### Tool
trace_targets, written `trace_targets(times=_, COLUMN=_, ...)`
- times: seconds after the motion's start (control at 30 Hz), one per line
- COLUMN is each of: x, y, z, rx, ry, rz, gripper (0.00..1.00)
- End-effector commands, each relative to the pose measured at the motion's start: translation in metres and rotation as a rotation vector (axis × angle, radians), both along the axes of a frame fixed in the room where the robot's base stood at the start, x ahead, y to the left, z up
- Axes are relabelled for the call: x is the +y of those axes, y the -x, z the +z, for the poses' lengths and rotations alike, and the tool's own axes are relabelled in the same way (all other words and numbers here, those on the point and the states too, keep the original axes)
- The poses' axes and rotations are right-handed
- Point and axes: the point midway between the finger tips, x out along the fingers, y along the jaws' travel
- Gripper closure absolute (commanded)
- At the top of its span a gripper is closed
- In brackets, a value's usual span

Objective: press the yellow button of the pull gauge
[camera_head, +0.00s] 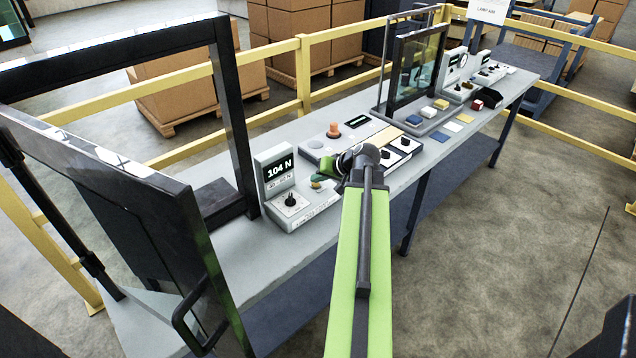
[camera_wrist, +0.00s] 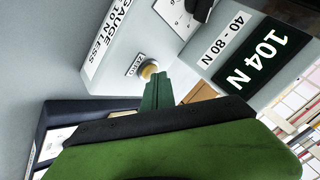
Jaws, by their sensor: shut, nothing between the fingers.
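The pull gauge (camera_head: 272,170) is a light grey unit on the bench, left of my arm in the head view. Its dark display (camera_wrist: 258,62) reads 104 N, with a 40 - 80 N label beside it. The round yellow button (camera_wrist: 149,70) sits on the gauge's base beside a small label in the wrist view; it shows small in the head view (camera_head: 316,185). My gripper (camera_wrist: 157,84) is shut and empty, its green fingertips right beside the button. I cannot tell whether they touch it. A black knob (camera_head: 290,201) is on the gauge's base.
A dark-framed door or guard (camera_head: 240,130) stands left of the gauge. A panel with an orange knob (camera_head: 334,131) lies behind my gripper. Further right are a framed clear screen (camera_head: 415,68) and coloured blocks. Yellow rails (camera_head: 304,75) run behind the bench.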

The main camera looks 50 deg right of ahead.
Motion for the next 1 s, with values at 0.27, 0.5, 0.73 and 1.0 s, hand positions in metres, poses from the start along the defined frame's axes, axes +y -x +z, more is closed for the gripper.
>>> trace_targets(times=0.27, x=0.000, y=0.000, z=-0.003, rx=0.001, ry=0.000, rz=0.001, gripper=1.00)
trace_targets(times=0.5, x=0.000, y=0.000, z=-0.002, rx=0.001, ry=0.000, rz=0.001, gripper=1.00)
trace_targets(times=0.73, x=0.000, y=0.000, z=0.011, rx=0.001, ry=0.000, rz=0.001, gripper=1.00)
trace_targets(times=1.0, x=0.000, y=0.000, z=0.016, rx=0.000, ry=0.000, rz=0.000, gripper=1.00)
